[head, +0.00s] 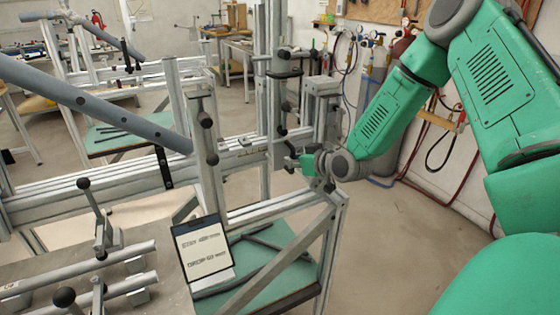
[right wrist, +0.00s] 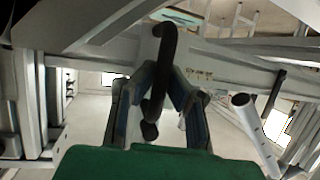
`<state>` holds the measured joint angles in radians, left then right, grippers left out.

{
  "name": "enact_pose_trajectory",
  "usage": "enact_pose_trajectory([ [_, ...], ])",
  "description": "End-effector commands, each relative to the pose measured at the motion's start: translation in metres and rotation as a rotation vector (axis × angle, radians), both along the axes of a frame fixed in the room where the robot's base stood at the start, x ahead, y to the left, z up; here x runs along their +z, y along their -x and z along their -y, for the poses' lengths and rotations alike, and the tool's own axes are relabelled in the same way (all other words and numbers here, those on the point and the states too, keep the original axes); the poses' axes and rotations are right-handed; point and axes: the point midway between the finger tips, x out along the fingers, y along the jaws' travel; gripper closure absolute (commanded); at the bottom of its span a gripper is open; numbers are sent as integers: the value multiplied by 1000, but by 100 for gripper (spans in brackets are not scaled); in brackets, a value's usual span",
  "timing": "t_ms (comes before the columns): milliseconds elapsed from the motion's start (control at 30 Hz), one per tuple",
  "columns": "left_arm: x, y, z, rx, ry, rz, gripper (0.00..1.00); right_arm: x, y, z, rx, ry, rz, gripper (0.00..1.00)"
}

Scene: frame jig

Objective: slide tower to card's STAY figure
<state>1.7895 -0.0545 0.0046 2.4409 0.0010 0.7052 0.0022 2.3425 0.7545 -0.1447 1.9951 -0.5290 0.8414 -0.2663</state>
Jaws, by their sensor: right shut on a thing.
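My right gripper (head: 312,162) is at the right end of the jig's long rail, low beside the end tower (head: 321,100). In the right wrist view, the gripper (right wrist: 155,95) is shut on a black lever handle (right wrist: 166,48) between its two fingers. The handle's mount is mostly hidden in the head view. The card (head: 203,250) leans at the front of the jig with two printed lines; the upper seems to read STAY, but its figure is too blurred to read. Small marks (right wrist: 200,74) show on the rail in the right wrist view. My left gripper is not in view.
A grey tube (head: 90,103) slants across the left. Other uprights with black knobs (head: 205,135) stand along the rail (head: 95,185). Clamped bars (head: 75,270) lie at front left. A green shelf (head: 265,262) is below. Gas cylinders (head: 378,75) stand behind my right arm.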

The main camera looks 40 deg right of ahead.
Motion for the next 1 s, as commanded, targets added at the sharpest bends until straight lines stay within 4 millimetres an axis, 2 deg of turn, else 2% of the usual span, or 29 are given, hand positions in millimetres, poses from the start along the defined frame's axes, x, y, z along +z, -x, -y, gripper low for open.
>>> enact_pose_trajectory([
  [267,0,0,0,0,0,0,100,-1,1,6,-11,2,1,100],
  [300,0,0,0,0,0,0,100,-1,1,6,-11,2,1,80],
  [333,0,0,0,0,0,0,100,0,1,6,-11,2,2,69],
  [367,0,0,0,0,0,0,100,0,1,5,-10,2,2,68],
  [633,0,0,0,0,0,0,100,0,0,3,-5,1,1,68],
  [767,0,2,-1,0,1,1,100,4,6,1,-5,1,2,68],
  [867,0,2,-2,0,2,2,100,11,21,-1,-5,1,3,68],
  [1000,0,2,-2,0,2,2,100,22,49,-1,-7,0,3,68],
])
